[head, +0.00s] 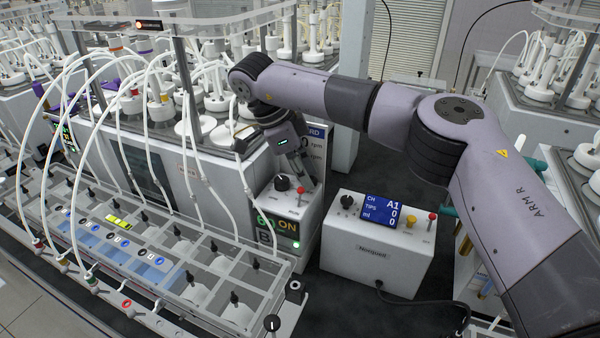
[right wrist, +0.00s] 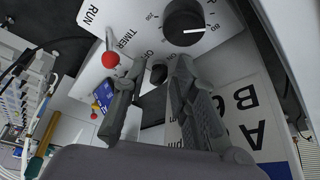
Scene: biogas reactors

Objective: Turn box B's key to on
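Box B (head: 312,218) is a light grey control box at the front corner of the reactor bench. In the right wrist view I see the large timer dial (right wrist: 185,22), the red ball lever (right wrist: 110,60) and a small dark key switch (right wrist: 158,74) with partly hidden ON and OFF marks. My right gripper (right wrist: 158,72) is open, its fingertips either side of the key; contact is unclear. My left gripper is not in view.
A white Norquell box (head: 372,245) with a blue screen, dial and red button stands right of box B. A placard (head: 315,140) stands behind my right gripper.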

